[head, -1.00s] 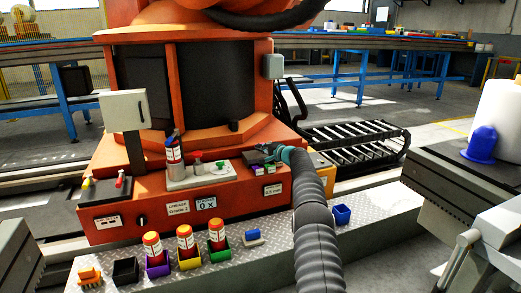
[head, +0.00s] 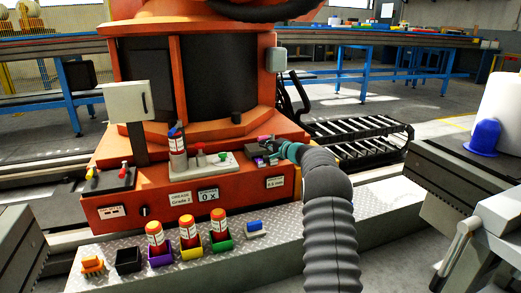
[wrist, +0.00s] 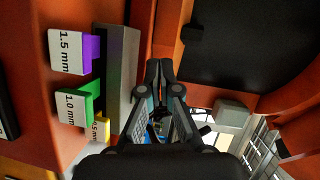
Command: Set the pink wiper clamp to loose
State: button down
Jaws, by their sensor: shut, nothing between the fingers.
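A small pink piece (head: 264,139), which looks like the pink wiper clamp, sits on top of the dark block at the right end of the orange machine base. Its setting is too small to read. My gripper (head: 283,149) is just to its right, close to it; I cannot tell whether they touch. In the wrist view my gripper (wrist: 159,70) is shut with its fingertips together and empty. The pink piece does not show in the wrist view.
Purple (wrist: 91,48), green (wrist: 92,98) and yellow (wrist: 102,130) size tabs lie left of the fingers. A grey plate with a grease tube (head: 177,145) stands left. Cartridges in coloured bins (head: 161,256) line the front ledge.

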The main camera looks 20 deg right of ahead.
jog(key=shift+s+a+r, duration=0.2)
jog(key=shift+s+a, duration=0.7)
jog(key=shift+s, duration=0.2)
jog(key=shift+s+a+r, duration=0.15)
jog(key=shift+s+a, duration=0.7)
jog(key=shift+s, duration=0.25)
